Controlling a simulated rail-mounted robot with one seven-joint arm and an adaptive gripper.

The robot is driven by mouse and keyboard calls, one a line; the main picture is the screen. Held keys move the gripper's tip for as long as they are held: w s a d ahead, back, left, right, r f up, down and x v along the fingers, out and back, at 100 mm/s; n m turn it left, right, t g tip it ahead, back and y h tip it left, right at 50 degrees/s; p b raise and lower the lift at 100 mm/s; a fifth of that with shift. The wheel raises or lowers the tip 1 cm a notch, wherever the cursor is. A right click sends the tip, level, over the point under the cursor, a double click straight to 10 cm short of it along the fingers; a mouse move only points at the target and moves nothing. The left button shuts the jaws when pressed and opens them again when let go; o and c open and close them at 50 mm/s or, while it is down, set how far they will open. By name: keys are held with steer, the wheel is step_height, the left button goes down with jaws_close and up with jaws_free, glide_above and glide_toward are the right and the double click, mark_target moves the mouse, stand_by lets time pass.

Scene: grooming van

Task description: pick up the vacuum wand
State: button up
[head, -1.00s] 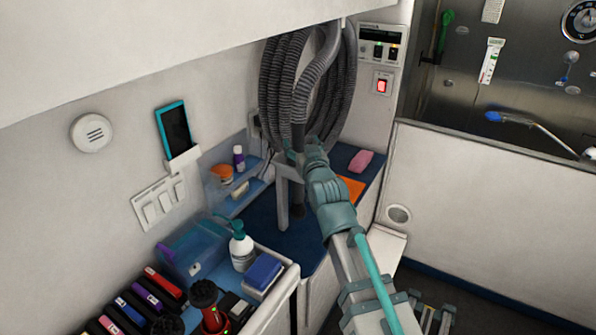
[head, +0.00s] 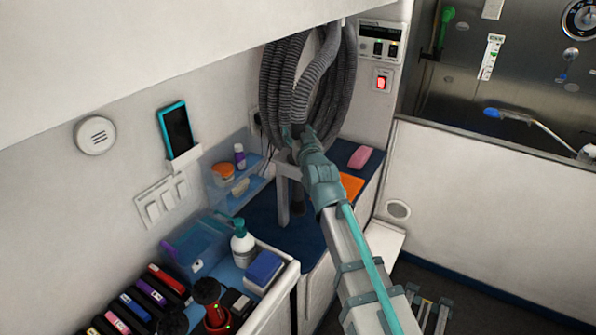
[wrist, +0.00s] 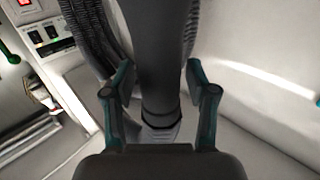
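The vacuum wand shows in the wrist view as a dark tube (wrist: 160,55) running down the middle, with a narrower collar and a pale flared part below it. My gripper (wrist: 160,82) has one teal finger on each side of the tube. The fingers are spread, and I cannot tell whether either pad touches it. In the head view my gripper (head: 296,140) is at the foot of the coiled grey hose (head: 308,85) and hides most of the wand. A dark tube end (head: 298,207) shows below it, beside a grey bracket (head: 282,200).
A blue-topped counter (head: 262,222) lies below, with an orange cloth (head: 351,186) and pink block (head: 360,157) at the right. A clear shelf (head: 240,195) with small containers is on the left wall. A white pump bottle (head: 243,245) stands nearer. A control panel (head: 380,42) is right of the hose.

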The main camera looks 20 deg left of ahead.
steer(key=c, duration=0.8)
jaws_close()
steer(key=shift+d+r, duration=0.1)
steer(key=shift+r, duration=0.05)
